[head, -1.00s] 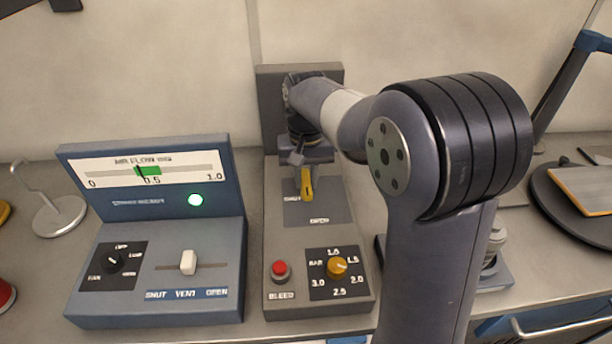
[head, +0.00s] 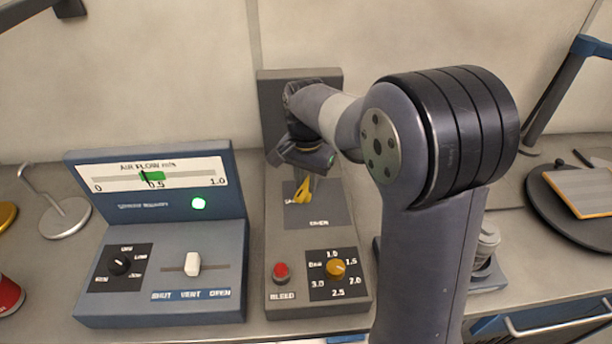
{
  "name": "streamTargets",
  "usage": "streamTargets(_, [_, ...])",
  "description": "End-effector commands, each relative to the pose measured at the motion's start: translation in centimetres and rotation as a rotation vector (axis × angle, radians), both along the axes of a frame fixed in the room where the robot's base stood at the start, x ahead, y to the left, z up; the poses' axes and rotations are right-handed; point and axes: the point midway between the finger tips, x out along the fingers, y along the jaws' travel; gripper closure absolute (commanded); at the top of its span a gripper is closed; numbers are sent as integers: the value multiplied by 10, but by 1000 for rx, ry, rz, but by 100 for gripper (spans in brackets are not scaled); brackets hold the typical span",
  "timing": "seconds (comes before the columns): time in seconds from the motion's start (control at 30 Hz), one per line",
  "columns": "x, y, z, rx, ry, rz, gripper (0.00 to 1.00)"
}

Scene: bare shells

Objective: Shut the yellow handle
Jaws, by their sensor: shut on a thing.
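The fingertips are small here and partly hidden by the wrist.
A blue air flow box (head: 160,260) with a lit green lamp (head: 199,203) and a white slider (head: 192,264) stands left. Below the handle are a red bleed button (head: 281,270) and an orange knob (head: 336,267). A metal hook stand (head: 62,215) is far left.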

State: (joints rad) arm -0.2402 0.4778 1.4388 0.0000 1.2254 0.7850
Motion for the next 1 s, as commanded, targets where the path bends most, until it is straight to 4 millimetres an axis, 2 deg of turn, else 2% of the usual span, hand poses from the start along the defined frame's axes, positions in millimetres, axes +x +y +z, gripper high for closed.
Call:
streamTargets(0.7, [0, 0, 1, -1, -1, -675, 100])
streamTargets(1.0, [1, 0, 1, 1, -2, -895, 100])
